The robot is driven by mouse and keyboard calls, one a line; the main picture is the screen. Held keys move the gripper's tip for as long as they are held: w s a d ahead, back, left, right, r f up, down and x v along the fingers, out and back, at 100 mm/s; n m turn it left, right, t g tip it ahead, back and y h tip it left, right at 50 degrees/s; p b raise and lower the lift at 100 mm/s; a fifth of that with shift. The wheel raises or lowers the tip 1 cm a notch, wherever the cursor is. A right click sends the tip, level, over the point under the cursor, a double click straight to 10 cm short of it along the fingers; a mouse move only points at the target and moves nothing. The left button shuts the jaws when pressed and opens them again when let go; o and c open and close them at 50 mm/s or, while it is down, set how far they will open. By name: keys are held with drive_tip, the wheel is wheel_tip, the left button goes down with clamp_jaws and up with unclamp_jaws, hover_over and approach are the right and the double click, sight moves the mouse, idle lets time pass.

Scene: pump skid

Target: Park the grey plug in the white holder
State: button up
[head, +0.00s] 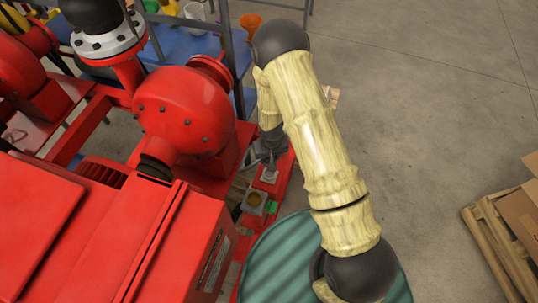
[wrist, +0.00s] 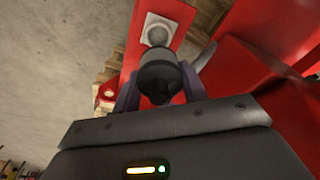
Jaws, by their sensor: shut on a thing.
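My gripper (wrist: 158,88) is shut on the grey plug (wrist: 160,76), a dark, rounded cylinder between its two fingers. The white holder (wrist: 156,28) is a small pale square with a round grey centre on a red beam, just beyond the plug in the wrist view. The plug's far end overlaps the holder's near edge in that view; I cannot tell how large the gap is. In the head view my gripper (head: 264,153) is low beside the red pump, close to the holder (head: 268,176). The plug is too small and hidden to make out there.
The red pump housing (head: 187,110) stands close on the left of my gripper. A grey box (head: 255,199) with a green part beside it lies nearer. A teal drum (head: 285,262) is below my arm. A pallet with cartons (head: 505,230) stands right; open floor lies between.

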drive_tip(key=shift+w+f+b, duration=0.1)
drive_tip(key=shift+f+b, duration=1.85)
drive_tip(key=shift+f, duration=0.9)
drive_tip(key=shift+r, duration=0.15)
drive_tip(key=shift+a+f+b, duration=0.1)
drive_tip(key=shift+f+b, duration=1.25)
drive_tip(key=shift+f, duration=0.4)
drive_tip(key=o, duration=1.2)
